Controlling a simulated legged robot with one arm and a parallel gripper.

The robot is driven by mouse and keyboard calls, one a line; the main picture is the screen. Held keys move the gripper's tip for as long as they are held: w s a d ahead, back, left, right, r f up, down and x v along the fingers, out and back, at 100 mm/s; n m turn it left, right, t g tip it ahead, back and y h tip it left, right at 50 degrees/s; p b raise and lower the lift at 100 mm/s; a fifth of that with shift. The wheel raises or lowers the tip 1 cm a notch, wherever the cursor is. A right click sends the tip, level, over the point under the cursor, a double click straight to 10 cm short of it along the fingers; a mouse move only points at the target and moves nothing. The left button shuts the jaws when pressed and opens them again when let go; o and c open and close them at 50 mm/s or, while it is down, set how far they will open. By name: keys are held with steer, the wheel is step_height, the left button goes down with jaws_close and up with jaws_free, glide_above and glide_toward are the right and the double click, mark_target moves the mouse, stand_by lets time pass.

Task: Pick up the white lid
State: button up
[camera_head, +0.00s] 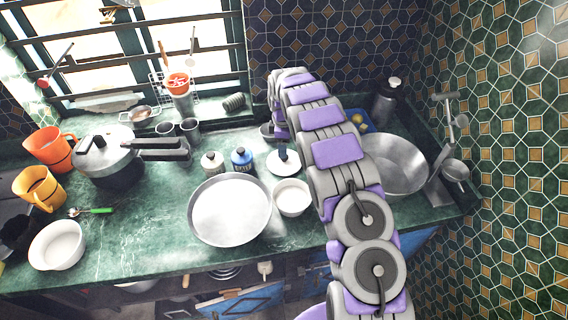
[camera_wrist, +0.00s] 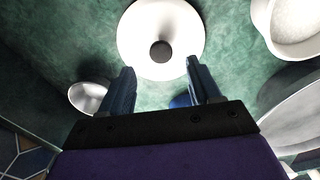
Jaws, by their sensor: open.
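The white lid (camera_head: 285,168) lies on the green counter, a round white disc with a dark knob on top. In the wrist view the lid (camera_wrist: 135,35) is at the top centre, with its round dark knob (camera_wrist: 161,51) facing the camera. My gripper (camera_wrist: 160,66) is open, its two dark fingers spread to either side below the knob in the picture. Nothing is between the fingers, and they appear apart from the lid. In the head view my arm comes over from the right, and its gripper end is largely hidden.
A white bowl (camera_head: 292,198) and a wide metal pan (camera_head: 230,212) stand close in front of the lid. A blue bottle (camera_head: 242,161) and a pale bottle (camera_head: 212,164) stand to its left. A metal basin (camera_head: 395,165) is to the right. A pressure cooker (camera_head: 112,165) stands far left.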

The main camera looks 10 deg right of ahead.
step_height(320, 180, down, 5)
steer(key=shift+f+b, duration=0.2)
steer(key=shift+b, duration=0.65)
steer(key=shift+r, duration=0.1)
steer(key=shift+c, duration=0.4)
steer(key=c, duration=1.1)
